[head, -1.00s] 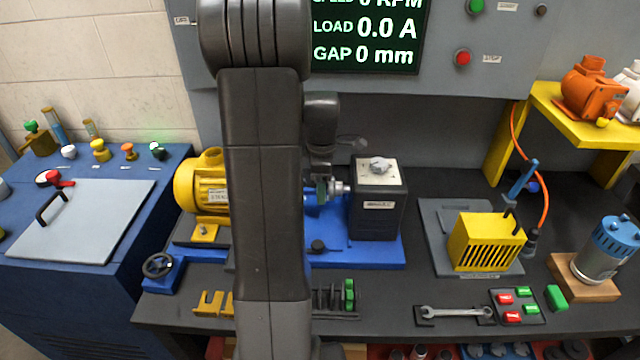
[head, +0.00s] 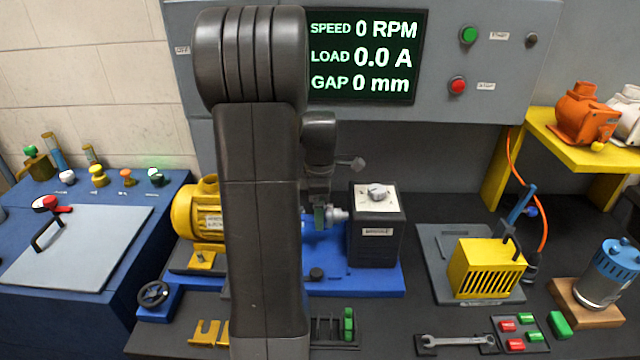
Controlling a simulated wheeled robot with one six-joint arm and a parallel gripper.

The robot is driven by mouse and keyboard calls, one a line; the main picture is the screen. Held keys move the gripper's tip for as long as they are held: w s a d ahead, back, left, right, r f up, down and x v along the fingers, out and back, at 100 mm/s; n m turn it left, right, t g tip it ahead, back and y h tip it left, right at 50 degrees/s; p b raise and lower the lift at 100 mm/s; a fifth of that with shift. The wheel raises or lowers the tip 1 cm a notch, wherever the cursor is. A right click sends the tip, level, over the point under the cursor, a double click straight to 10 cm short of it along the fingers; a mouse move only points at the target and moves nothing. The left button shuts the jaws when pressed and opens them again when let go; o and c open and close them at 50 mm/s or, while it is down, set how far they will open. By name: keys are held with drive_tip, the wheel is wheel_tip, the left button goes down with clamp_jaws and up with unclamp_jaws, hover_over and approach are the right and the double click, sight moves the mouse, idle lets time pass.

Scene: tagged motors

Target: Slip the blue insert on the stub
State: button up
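My gripper (head: 319,217) points down in the middle of the bench, just left of the black brake box (head: 375,245). A metal stub (head: 338,214) sticks out of the left side of this box, close beside my fingertips. Whether they touch is too small to tell. A small blue piece (head: 308,226) shows between my arm and the fingers; I cannot tell if it is the insert or if it is held. My arm hides most of the gap between the box and the yellow motor (head: 198,212). The finger opening is not visible.
The motor and box stand on a blue base (head: 345,284) with a handwheel (head: 153,294). A rack with a green piece (head: 348,323) lies in front. The display reads gap 0 mm.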

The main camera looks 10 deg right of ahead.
wheel_tip(320, 180, up, 12)
drive_tip(key=shift+b, duration=0.4)
wheel_tip(320, 180, down, 14)
drive_tip(key=shift+r+p, duration=0.25)
drive_tip(key=shift+p, duration=0.35)
drive_tip(key=shift+a+f, duration=0.15)
drive_tip(key=shift+a, duration=0.1)
drive_tip(key=shift+w+a, duration=0.1)
drive_tip(key=shift+a, duration=0.25)
drive_tip(key=shift+d, duration=0.15)
